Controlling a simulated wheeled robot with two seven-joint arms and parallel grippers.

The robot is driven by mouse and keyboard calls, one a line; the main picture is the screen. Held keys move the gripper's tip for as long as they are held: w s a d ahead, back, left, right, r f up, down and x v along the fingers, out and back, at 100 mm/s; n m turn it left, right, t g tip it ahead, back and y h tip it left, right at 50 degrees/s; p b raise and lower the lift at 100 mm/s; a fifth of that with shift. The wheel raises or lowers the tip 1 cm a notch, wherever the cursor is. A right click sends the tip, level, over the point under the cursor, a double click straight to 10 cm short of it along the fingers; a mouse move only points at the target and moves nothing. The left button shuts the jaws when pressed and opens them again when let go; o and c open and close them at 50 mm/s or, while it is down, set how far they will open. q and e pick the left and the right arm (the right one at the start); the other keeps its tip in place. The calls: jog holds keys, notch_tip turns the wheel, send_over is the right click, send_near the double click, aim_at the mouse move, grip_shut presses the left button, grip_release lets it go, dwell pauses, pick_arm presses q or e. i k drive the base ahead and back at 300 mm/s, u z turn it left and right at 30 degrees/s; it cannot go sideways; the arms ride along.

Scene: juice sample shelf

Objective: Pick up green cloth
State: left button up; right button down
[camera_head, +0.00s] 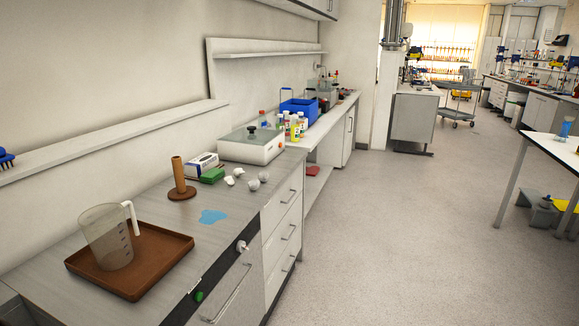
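A small green item (212,175) lies on the grey counter (160,210), just in front of and to the right of a white-and-blue box. It looks like a folded block, and I cannot tell for sure that it is the green cloth. A flat light-blue patch (212,216) lies nearer on the same counter; I cannot tell if it is liquid or fabric. Neither of my grippers is in view.
A brown tray (165,262) holds a clear jug (106,237). Behind it stand a brown upright holder (179,178), the white-and-blue box (202,163), crumpled white pieces (240,172), a white device (250,146), bottles (295,124) and a blue crate (300,108).

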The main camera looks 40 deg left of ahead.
aim_at(211, 176)
jog(key=z, duration=0.05)
jog(key=i, duration=2.05)
jog(key=u, duration=0.6)
jog(key=i, duration=1.65)
jog(key=u, duration=1.15)
